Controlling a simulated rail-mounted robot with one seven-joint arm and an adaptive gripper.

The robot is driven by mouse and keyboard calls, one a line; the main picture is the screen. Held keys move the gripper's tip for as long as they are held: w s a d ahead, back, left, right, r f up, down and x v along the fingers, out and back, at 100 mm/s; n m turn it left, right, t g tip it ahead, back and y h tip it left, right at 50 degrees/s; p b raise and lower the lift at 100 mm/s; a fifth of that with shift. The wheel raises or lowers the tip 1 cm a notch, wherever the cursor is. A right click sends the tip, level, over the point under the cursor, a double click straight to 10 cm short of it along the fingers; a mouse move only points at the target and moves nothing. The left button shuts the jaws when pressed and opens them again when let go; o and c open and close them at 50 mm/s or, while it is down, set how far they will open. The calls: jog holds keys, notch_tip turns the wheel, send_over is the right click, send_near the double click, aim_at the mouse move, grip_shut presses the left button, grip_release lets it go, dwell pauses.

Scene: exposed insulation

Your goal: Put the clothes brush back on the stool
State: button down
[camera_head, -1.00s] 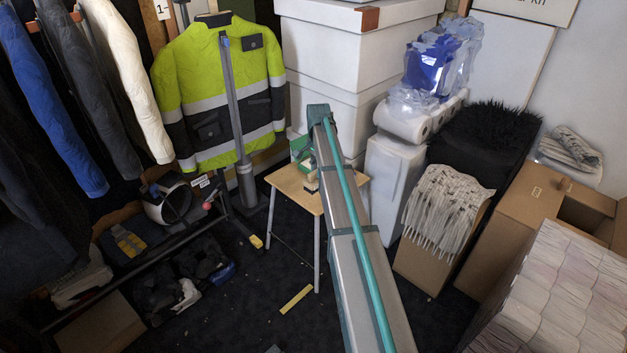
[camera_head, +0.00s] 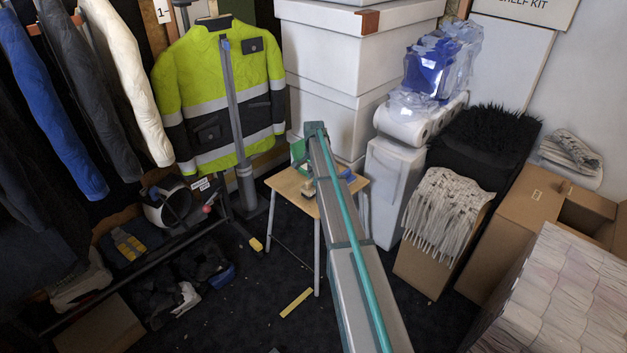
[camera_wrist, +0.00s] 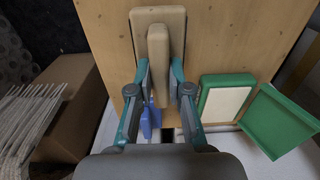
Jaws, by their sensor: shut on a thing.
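The clothes brush (camera_wrist: 171,19), a beige block with a raised grip, is over the wooden stool top in the wrist view. My gripper (camera_wrist: 159,75) is shut on the brush's raised grip, one finger on each side. In the head view the brush (camera_head: 308,191) shows partly beside my arm, at the stool top. I cannot tell whether its underside touches the stool. The stool (camera_head: 283,184) has a light wooden top and grey legs; my arm hides part of it.
An open green case (camera_wrist: 199,106) with a white pad lies near the brush. A blue object (camera_wrist: 150,121) lies behind my fingers. White boxes (camera_head: 335,75) and a white bin (camera_head: 391,190) stand close to the stool. A hi-vis jacket (camera_head: 222,90) hangs behind it.

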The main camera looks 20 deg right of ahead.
jog(key=shift+f, duration=0.35)
jog(key=shift+f, duration=0.4)
jog(key=c, duration=1.1)
grip_release()
notch_tip(320, 180, up, 13)
jog(key=s+a+f+n+g, duration=0.1)
jog(key=s+a+f+n, duration=0.1)
jog(key=s+a+f, duration=0.75)
jog(key=s+a+f+n+g, duration=0.2)
jog(key=s+a+f+n, duration=0.15)
jog(key=s+f, duration=1.05)
jog(key=s+a+f+n+g, duration=0.1)
jog(key=s+a+f, duration=0.2)
jog(key=s+f, duration=0.35)
jog(key=s+a+f+n, duration=0.2)
jog(key=s+a+f, duration=0.1)
jog(key=s, duration=0.6)
jog(key=s+a+f+n+g, duration=0.1)
jog(key=s+a+f, duration=0.3)
jog(key=s, duration=0.3)
jog(key=s+a+f+n+g, duration=0.1)
jog(key=s+a+n+g, duration=0.1)
jog(key=s, duration=2)
jog(key=shift+s+a+f+n, duration=0.15)
jog(key=shift+s+a+n, duration=0.3)
jog(key=shift+n, duration=0.7)
